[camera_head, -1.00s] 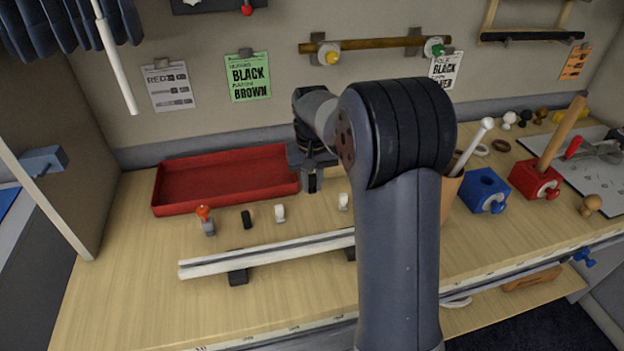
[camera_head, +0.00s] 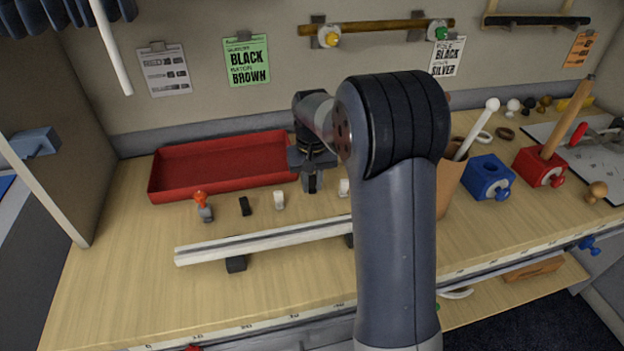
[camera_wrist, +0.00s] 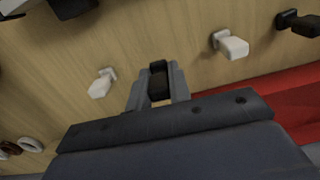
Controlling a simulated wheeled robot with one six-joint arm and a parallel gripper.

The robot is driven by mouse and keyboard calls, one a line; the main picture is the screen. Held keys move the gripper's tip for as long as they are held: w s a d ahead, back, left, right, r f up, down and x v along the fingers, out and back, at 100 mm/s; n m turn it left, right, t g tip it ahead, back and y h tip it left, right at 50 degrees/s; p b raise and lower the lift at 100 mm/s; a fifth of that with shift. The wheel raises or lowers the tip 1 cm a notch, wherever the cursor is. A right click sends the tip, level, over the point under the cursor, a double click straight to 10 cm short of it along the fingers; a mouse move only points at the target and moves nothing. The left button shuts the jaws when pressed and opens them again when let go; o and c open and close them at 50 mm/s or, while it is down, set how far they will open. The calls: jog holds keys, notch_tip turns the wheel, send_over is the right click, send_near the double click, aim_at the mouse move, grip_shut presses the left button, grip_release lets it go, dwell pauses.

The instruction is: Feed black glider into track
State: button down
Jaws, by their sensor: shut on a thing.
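My gripper (camera_head: 311,184) is shut on a small black glider (camera_wrist: 158,82), which shows between the fingertips in the wrist view. It is beside the front right corner of the red tray, between two white gliders; its exact height above the table is hard to tell. The track (camera_head: 262,242) is a long pale rail on black supports, nearer the front edge; my arm hides its right end. Another black glider (camera_head: 245,206) stands on the table behind the track, also visible in the wrist view (camera_wrist: 304,25).
White gliders (camera_head: 279,200) (camera_head: 344,187) flank the gripper. An orange-topped piece (camera_head: 204,206) stands left. The red tray (camera_head: 170,194) lies behind. A brown cup (camera_head: 450,187), blue block (camera_head: 488,178) and red block (camera_head: 538,167) stand right. The table front left is clear.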

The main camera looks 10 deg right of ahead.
aim_at(312, 184)
jog(key=shift+f+b, duration=0.9)
jog(key=shift+f, duration=0.85)
jog(key=c, duration=1.2)
grip_release()
jog(key=shift+r, duration=0.1)
jog(key=shift+r+p, duration=1)
jog(key=shift+r, duration=0.05)
jog(key=shift+c, duration=0.3)
grip_shut()
